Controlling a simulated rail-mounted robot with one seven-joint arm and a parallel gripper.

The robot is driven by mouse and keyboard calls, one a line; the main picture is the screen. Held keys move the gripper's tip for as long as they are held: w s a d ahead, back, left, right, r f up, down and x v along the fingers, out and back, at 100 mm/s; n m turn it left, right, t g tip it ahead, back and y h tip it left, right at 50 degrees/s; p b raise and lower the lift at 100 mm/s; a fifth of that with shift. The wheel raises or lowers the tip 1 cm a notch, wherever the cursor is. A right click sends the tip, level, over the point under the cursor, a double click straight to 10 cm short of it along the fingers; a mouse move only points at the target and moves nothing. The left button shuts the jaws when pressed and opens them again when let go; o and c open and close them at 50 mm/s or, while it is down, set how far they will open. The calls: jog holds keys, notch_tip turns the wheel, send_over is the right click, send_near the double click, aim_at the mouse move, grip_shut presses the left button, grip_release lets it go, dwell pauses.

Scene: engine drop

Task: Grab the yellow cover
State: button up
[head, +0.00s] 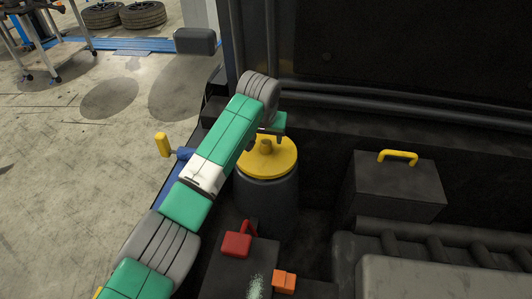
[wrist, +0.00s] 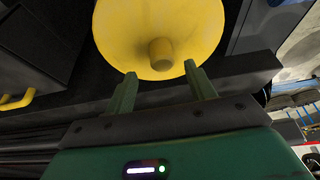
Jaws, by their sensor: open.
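The yellow cover (head: 275,161) is a round disc with a small knob in its middle. It sits on top of a dark grey cylinder (head: 266,200) in the head view. In the wrist view the yellow cover (wrist: 160,30) fills the upper middle, and its knob (wrist: 161,52) stands out just beyond my fingertips. My gripper (wrist: 160,72) is open, with one green finger on each side below the knob and nothing between them. In the head view my gripper (head: 266,137) is over the cover's far edge, partly hidden by my arm.
A dark box with a yellow handle (head: 398,157) stands to the right. A red padlock-like block (head: 237,243) and an orange block (head: 284,281) lie in front. A yellow-and-blue handle (head: 163,145) sticks out at left. Dark walls close in behind.

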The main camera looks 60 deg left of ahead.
aim_at(266, 141)
jog(key=b+x, duration=0.1)
jog(key=x, duration=0.1)
jog(key=b+x, duration=0.1)
jog(key=x, duration=0.1)
jog(key=shift+s+a+f, duration=0.15)
jog(key=shift+f, duration=0.25)
jog(key=c, duration=1.1)
jog(key=shift+r, duration=0.1)
jog(key=shift+r+p, duration=0.35)
jog(key=shift+r, duration=0.15)
jog(key=r+p, duration=0.1)
jog(key=r, duration=0.1)
jog(key=shift+w+d+r+p, duration=0.2)
jog(key=shift+d+r+p, duration=0.2)
jog(key=w+d+p, duration=0.1)
jog(key=d, duration=0.4)
jog(key=w+d+p, duration=0.1)
jog(key=d, duration=0.3)
jog(key=w+d+r+p, duration=0.1)
jog(key=w+d+p, duration=0.1)
jog(key=d, duration=0.3)
jog(key=shift+d, duration=0.3)
